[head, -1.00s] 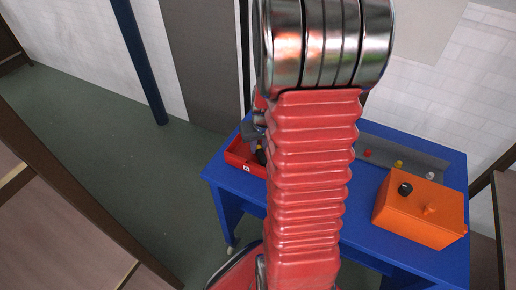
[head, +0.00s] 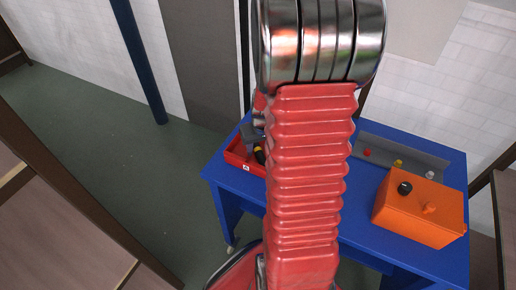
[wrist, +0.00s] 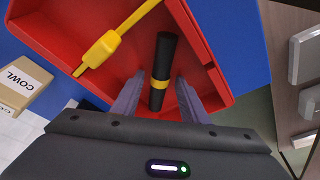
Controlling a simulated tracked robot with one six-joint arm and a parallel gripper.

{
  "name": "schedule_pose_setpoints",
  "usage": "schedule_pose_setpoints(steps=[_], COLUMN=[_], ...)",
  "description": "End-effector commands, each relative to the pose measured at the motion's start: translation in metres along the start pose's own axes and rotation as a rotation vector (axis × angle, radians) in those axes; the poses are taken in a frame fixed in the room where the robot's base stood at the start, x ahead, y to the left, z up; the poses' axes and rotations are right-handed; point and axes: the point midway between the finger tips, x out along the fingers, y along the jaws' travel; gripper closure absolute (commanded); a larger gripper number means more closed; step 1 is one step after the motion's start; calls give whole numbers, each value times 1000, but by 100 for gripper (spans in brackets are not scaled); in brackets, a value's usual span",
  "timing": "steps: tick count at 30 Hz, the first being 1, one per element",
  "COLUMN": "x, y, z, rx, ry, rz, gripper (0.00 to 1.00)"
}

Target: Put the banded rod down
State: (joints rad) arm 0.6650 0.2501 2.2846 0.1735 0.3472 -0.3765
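The banded rod (wrist: 161,70), black with a yellow band, lies in the red tray (wrist: 222,84) in the wrist view. Its near end reaches down between my fingers. My gripper (wrist: 158,88) is open, one finger on each side of the rod, with a visible gap at least on the left. In the head view the rod (head: 259,155) shows as a small dark and yellow piece in the red tray (head: 238,160), partly hidden by my arm. My gripper (head: 250,133) shows just above the tray there.
A yellow tool (wrist: 103,48) lies in the tray left of the rod. A box marked COWL (wrist: 22,82) is outside the tray. On the blue table (head: 350,230) stand an orange box (head: 420,212) and a grey strip (head: 400,150) with small coloured pieces.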

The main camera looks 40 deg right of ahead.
Motion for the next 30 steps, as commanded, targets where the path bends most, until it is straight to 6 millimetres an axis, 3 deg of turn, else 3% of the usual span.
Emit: schedule_pose_setpoints(steps=[10,30], x=[-19,-102], y=[0,0], z=[-2,-2], rx=[-2,-1], ry=[3,5], rz=[0,1], gripper=[60,60])
